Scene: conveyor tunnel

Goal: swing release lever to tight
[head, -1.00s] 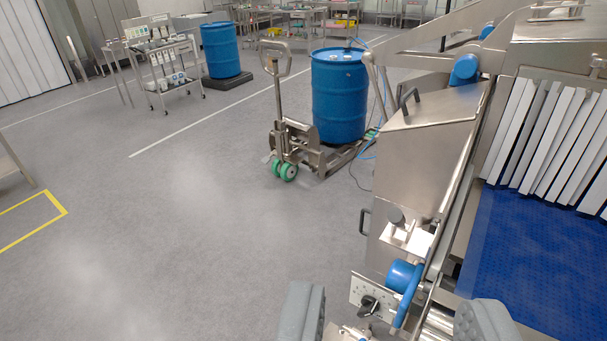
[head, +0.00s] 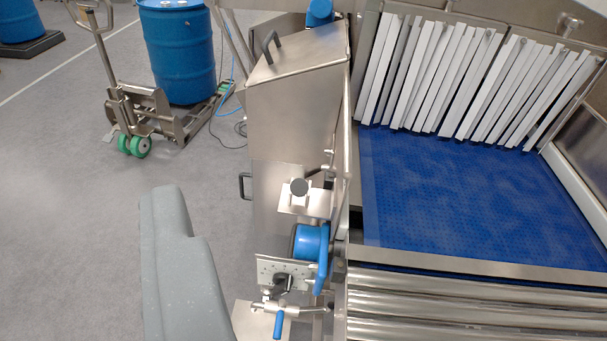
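A blue lever (head: 323,265) stands upright beside a blue round hub (head: 309,241) on the side of the conveyor. A smaller blue handle (head: 279,325) hangs from a metal clamp bar below it. I cannot tell for certain which is the release lever. A metal plate with markings and a black knob (head: 280,281) sits between them. My gripper (head: 180,265) shows as a large grey finger shape at the lower left, apart from both blue parts. I cannot make out two separate fingers, and nothing is seen held.
The blue conveyor belt (head: 450,195), white strip curtain (head: 470,80) and metal rollers (head: 460,305) fill the right. A steel housing (head: 295,95) with black handles stands behind the lever. A pallet truck (head: 150,115) with a blue drum (head: 180,50) is at the upper left. Open floor lies left.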

